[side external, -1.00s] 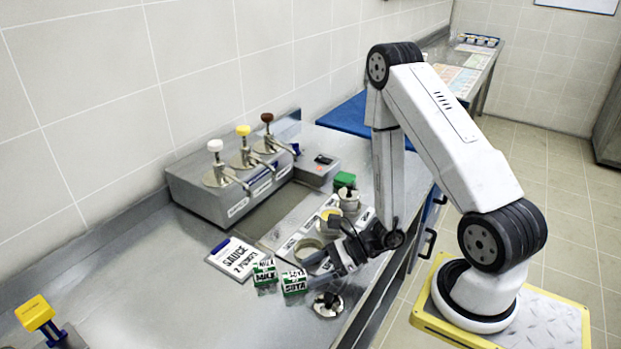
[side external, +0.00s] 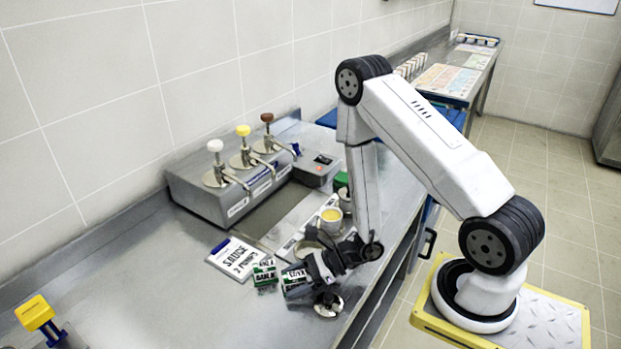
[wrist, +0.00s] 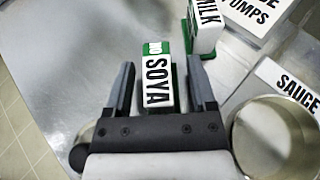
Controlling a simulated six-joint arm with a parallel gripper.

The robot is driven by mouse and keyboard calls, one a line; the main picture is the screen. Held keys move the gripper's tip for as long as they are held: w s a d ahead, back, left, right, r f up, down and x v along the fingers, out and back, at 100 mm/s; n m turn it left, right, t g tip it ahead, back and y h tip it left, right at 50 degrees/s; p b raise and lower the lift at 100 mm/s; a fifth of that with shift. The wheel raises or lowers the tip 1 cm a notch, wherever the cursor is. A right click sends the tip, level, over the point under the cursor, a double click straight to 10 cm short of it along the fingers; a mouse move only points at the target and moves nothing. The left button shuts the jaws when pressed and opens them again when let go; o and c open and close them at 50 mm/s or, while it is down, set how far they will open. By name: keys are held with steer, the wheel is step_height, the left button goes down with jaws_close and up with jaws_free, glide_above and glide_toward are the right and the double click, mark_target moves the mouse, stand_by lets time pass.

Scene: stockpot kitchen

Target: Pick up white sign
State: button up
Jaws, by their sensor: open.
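A white sign (side external: 235,259) with black "SAUCE 2 PUMPS" lettering lies on the steel counter, left of my gripper (side external: 305,274). Part of the sign also shows at the top right of the wrist view (wrist: 262,14). My gripper is open; in the wrist view its two fingers (wrist: 160,75) stand on either side of a small green and white block marked SOYA (wrist: 157,85). I cannot tell whether they touch it. A similar block marked MILK (wrist: 205,28) stands just beyond the right finger, between my gripper and the sign.
A round metal container (wrist: 272,138) and a white SAUCE label (wrist: 290,88) are right of my gripper in the wrist view. A pump dispenser (side external: 225,192) stands by the wall. A round metal item (side external: 328,304) sits near the counter's front edge. The counter's left is mostly clear.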

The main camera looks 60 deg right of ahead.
mark_target(294, 274)
jaws_close()
stand_by(0.3)
steer(key=shift+r, duration=0.15)
steer(key=shift+r, duration=4.85)
steer(key=shift+w, duration=0.1)
